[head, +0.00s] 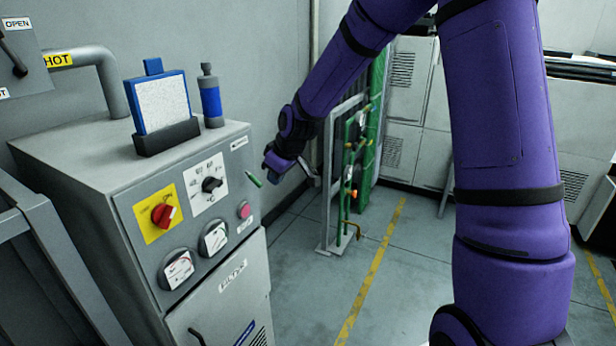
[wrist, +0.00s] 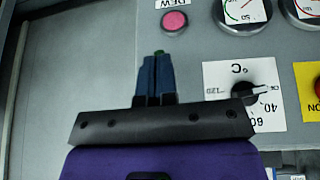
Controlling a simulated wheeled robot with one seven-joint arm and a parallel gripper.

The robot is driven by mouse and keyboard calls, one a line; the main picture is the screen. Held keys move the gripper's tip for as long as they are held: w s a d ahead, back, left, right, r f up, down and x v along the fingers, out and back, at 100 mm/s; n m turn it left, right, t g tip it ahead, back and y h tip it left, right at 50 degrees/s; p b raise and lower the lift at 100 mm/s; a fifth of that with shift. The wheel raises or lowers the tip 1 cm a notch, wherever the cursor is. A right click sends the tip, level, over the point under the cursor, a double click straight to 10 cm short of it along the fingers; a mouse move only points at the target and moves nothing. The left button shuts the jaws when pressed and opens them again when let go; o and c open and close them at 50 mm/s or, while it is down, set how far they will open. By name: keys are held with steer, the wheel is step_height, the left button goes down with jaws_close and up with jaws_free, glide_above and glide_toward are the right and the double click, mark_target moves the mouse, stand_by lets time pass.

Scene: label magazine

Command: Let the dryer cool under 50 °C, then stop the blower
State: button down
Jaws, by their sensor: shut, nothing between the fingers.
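The grey dryer cabinet (head: 130,190) stands at left in the head view. Its front panel has a red rotary switch (head: 163,214) on a yellow plate, a black temperature knob (head: 211,185) on a white dial, and two round gauges (head: 178,270), (head: 214,238). The knob also shows in the wrist view (wrist: 242,91) beside °C figures; its exact setting and the gauge readings are unclear. A round pink button or lamp (head: 244,210) sits at the panel's right. A small green part (head: 254,180) juts out above it. My gripper (head: 268,168) is shut and empty near the green part; contact is unclear.
A blue-framed filter (head: 160,103) and a blue bottle-like cylinder (head: 211,100) stand on the cabinet top. A pipe labelled HOT (head: 112,85) rises behind. Green piping (head: 347,180) on a frame stands beyond my gripper. Floor (head: 310,290) is open right of the cabinet.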

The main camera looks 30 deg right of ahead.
steer(key=s+d+r, duration=0.2)
steer(key=s+d, duration=0.2)
steer(key=s, duration=0.3)
steer(key=shift+d+r, duration=0.2)
steer(key=shift+r, duration=0.2)
steer(key=shift+s, duration=0.1)
stand_by(0.5)
steer(key=s+r+m+h, duration=0.1)
steer(key=s+r+m, duration=0.1)
steer(key=s+r, duration=0.3)
steer(key=s+d+r+m, duration=0.1)
steer(key=s+r, duration=0.5)
steer(key=s, duration=0.8)
steer(key=s+r+m+h, duration=0.1)
steer(key=s+r+m, duration=0.3)
steer(key=s, duration=0.5)
steer(key=shift+s+d+r+h, duration=0.3)
steer(key=shift+s+d+r, duration=0.05)
steer(key=shift+r, duration=0.4)
